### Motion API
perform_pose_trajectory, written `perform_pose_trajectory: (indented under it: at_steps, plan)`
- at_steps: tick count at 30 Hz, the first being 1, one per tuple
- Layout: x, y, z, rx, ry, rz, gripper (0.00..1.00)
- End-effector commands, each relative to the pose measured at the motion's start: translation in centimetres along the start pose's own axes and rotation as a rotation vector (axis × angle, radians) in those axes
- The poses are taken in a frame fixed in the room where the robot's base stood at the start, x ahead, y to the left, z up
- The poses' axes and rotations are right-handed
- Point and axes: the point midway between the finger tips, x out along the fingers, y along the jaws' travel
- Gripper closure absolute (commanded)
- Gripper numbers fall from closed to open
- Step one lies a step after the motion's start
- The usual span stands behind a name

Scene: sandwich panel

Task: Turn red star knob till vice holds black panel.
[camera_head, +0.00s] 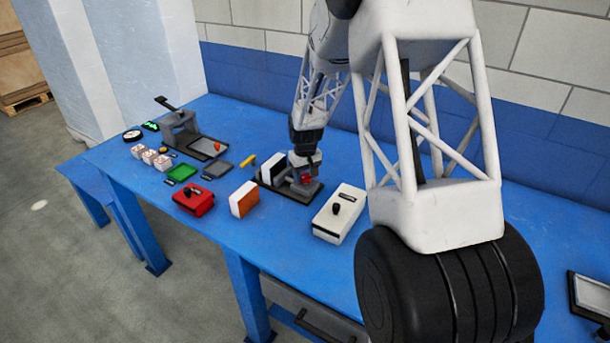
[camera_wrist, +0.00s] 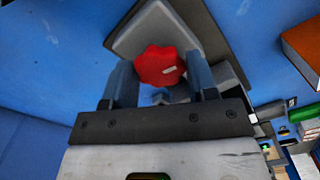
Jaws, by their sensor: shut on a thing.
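The red star knob (camera_wrist: 158,64) sits between the two fingers of my gripper (camera_wrist: 161,75) in the wrist view, and the gripper is shut on it. In the head view a little of the red knob (camera_head: 307,179) shows below my gripper (camera_head: 304,158). The grey vice (camera_head: 298,188) stands on a dark base plate on the blue bench. The black panel (camera_head: 265,174), with a white face, stands upright at the vice's left side. I cannot tell whether the vice jaws touch it; my gripper and the vice body hide that.
An orange and white block (camera_head: 243,199) and a red box (camera_head: 194,198) stand left of the vice. A white box with a black knob (camera_head: 339,213) stands close on its right. A yellow piece (camera_head: 248,161), a green tray (camera_head: 182,172) and a lever machine (camera_head: 180,128) lie farther left.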

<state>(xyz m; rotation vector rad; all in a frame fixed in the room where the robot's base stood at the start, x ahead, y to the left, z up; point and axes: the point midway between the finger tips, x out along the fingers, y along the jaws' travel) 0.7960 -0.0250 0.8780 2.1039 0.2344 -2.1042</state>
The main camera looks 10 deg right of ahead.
Motion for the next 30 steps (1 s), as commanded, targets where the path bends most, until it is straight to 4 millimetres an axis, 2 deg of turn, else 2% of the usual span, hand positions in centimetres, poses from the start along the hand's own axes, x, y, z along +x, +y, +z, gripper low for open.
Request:
perform_pose_trajectory:
  at_steps: [30]
  plan:
    - [-0.1, -0.01, 0.0, 0.935, 0.001, 0.0, 0.71]
